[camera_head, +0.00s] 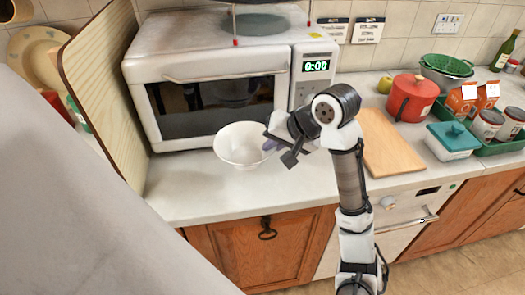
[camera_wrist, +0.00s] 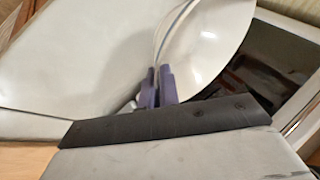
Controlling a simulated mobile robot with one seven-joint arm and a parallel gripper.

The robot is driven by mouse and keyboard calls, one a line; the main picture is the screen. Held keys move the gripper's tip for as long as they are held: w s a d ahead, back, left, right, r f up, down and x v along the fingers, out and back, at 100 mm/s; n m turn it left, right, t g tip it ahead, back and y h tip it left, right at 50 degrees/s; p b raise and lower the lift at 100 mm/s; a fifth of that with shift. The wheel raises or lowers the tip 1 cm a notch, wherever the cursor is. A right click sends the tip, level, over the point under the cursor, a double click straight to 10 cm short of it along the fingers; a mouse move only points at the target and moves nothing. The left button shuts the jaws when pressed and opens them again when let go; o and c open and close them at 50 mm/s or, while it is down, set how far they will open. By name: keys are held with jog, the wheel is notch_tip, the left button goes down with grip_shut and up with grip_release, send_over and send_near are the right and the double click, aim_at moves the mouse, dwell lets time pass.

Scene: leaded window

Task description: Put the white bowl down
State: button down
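The white bowl (camera_head: 240,146) is upright in front of the microwave, over the worktop (camera_head: 205,196). I cannot tell whether its base touches the worktop. My gripper (camera_head: 270,145) is at the bowl's right rim. In the wrist view, the purple fingertips (camera_wrist: 158,86) are close together with the rim of the bowl (camera_wrist: 210,38) between them, so my gripper is shut on the bowl. The bowl looks empty; its underside is hidden.
The microwave (camera_head: 215,92) stands close behind the bowl. A wooden board (camera_head: 388,142) lies to the right, with a red pot (camera_head: 411,98) and a teal-lidded container (camera_head: 452,139) beyond. A tall ribbed panel (camera_head: 103,85) stands at the left. The worktop's front strip is clear.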

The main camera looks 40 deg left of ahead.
jog(key=shift+f, duration=3.9)
jog(key=c, duration=1.6)
grip_release()
jog(key=shift+f, duration=0.1)
jog(key=shift+c, duration=0.2)
jog(key=v, duration=1.2)
